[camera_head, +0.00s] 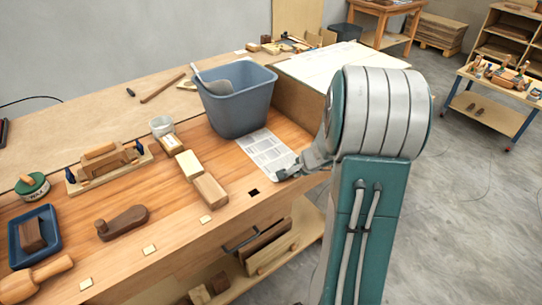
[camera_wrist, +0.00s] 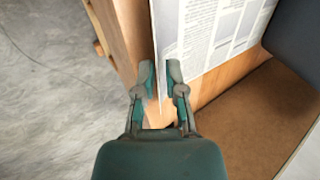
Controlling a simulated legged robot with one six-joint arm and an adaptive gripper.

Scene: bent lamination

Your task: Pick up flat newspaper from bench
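The flat newspaper (camera_head: 265,150) lies on the wooden bench (camera_head: 165,235), in front of a blue-grey bin. It also shows in the wrist view (camera_wrist: 208,38), with its near edge by the bench's front edge. My gripper (camera_head: 284,176) is low at the newspaper's right end. In the wrist view my gripper (camera_wrist: 160,74) has its two fingers apart, one on each side of the newspaper's edge. A gap shows between the fingertips. I cannot tell whether either finger touches the paper. My arm hides the bench to the right of the newspaper in the head view.
The bin (camera_head: 238,100) stands close behind the newspaper with a scoop in it. A brown box (camera_head: 300,103) is at the right. Floor lies beyond the bench's front edge.

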